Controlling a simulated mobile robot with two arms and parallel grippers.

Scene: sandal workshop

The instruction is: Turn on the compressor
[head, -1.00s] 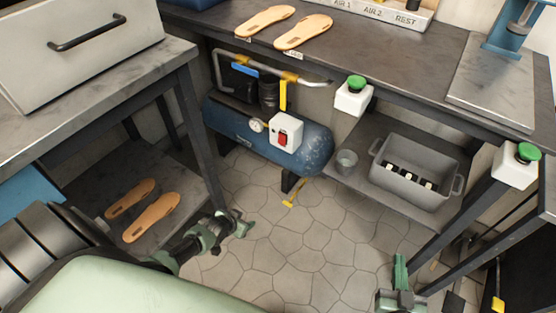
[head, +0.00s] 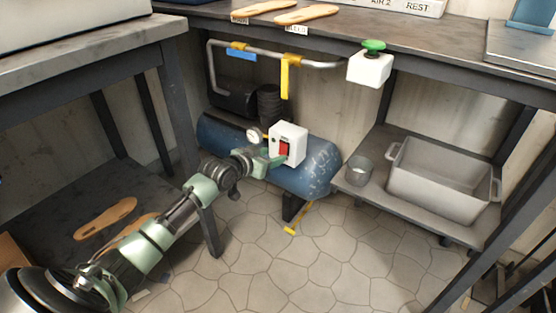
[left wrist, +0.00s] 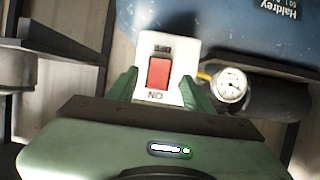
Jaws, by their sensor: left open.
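The compressor (head: 318,165) is a blue tank under the dark workbench. A white switch box (head: 289,133) with a red rocker switch (head: 284,149) sits on it, beside a round gauge (head: 254,135). My left gripper (head: 277,161) is open right at the switch box. In the left wrist view, its green fingers (left wrist: 160,95) stand on either side of the red rocker (left wrist: 159,73). An ON label (left wrist: 155,95) shows at the rocker's end nearer the gripper. I cannot tell whether a finger touches the box or which way the rocker is pressed. My right gripper is out of view.
A yellow-handled pipe (head: 285,77) runs above the tank. A green button box (head: 370,68) hangs at the bench edge. The tiled floor (head: 260,265) in front is mostly clear.

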